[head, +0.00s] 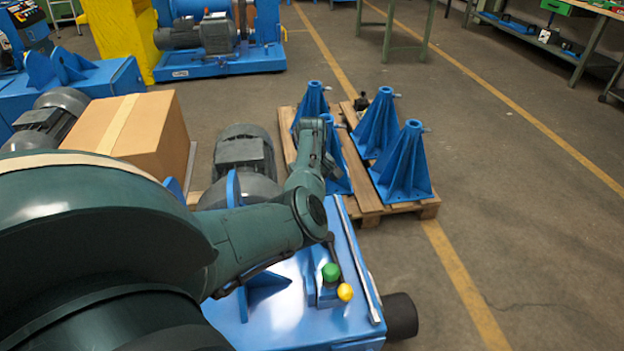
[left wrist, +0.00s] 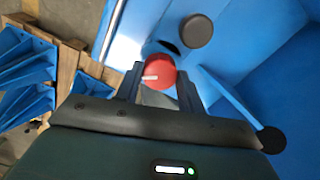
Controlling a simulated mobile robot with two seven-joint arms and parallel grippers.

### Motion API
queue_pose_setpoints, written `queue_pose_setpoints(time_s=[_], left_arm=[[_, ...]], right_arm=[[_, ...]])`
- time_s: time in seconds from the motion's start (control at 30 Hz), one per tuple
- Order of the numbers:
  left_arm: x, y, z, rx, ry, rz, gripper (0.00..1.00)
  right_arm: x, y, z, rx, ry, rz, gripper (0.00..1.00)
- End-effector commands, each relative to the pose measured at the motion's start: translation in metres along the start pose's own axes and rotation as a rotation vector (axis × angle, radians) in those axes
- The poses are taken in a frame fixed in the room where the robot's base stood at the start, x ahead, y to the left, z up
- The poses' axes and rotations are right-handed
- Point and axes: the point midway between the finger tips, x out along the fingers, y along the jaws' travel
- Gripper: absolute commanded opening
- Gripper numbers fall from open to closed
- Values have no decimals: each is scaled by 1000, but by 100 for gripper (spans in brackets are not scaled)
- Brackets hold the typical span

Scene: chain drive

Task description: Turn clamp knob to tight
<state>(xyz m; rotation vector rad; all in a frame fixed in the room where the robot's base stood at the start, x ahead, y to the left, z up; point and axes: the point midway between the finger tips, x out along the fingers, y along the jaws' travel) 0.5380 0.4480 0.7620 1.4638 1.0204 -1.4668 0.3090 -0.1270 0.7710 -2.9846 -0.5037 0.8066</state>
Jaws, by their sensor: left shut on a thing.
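The clamp knob (left wrist: 160,72) is a red round knob with a white pointer line, seen in the left wrist view. It sits on the blue machine between my two finger tips, and the line points to the left there. My left gripper (left wrist: 161,80) is shut on it, with one dark finger on each side. In the head view my left arm reaches over the blue machine, and its wrist hides the knob and fingers. My right gripper is not in view.
A green ball knob (head: 331,271) and a yellow ball knob (head: 345,292) stand on the blue machine near my arm. A grey round cap (left wrist: 196,31) is close to the red knob. A cardboard box (head: 150,130) and a pallet (head: 370,210) with blue stands are beyond.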

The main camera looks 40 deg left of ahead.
Motion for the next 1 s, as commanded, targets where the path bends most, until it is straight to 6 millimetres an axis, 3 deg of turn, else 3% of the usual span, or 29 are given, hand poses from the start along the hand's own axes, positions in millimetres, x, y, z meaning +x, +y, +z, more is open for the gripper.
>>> queue_pose_setpoints(time_s=[0.33, 1.0], left_arm=[[-3, -2, -1, 331, 0, -6, 16], [-2, -1, -2, 965, 1, -4, 16]], right_arm=[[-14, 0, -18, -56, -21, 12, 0], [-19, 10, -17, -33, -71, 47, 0]])
